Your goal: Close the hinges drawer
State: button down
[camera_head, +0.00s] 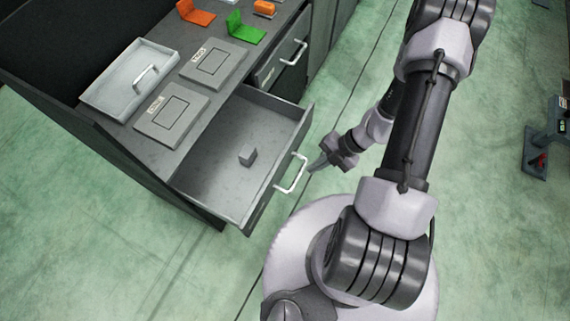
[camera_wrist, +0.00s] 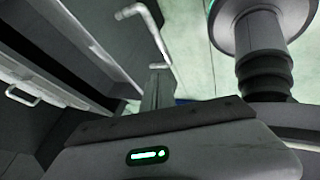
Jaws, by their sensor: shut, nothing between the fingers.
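A grey drawer (camera_head: 205,165) of the workbench stands pulled far out in the head view; no label naming it as the hinges drawer is readable. A small grey block (camera_head: 247,154) lies inside it. Its pale bar handle (camera_head: 291,174) is on the front face and also shows at the top of the wrist view (camera_wrist: 148,30). My gripper (camera_head: 317,164) is shut and empty, just to the right of the handle, on the outer side of the drawer front. In the wrist view my gripper (camera_wrist: 160,75) points toward the handle. Whether they touch is unclear.
Another drawer front with a handle (camera_head: 293,52) is farther along the bench. Green floor is open at the lower left.

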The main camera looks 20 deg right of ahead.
aim_at(296, 180)
jog(key=b+x, duration=0.4)
jog(key=x, duration=0.5)
jog(key=shift+s+a+f, duration=0.1)
jog(key=shift+f, duration=0.25)
jog(key=shift+w+a+r+b, duration=0.2)
jog(key=shift+w+a+b, duration=0.05)
jog(key=shift+w+a, duration=0.45)
jog(key=shift+w+a+r+b, duration=0.25)
jog(key=shift+w+a, duration=0.35)
jog(key=shift+w, duration=0.15)
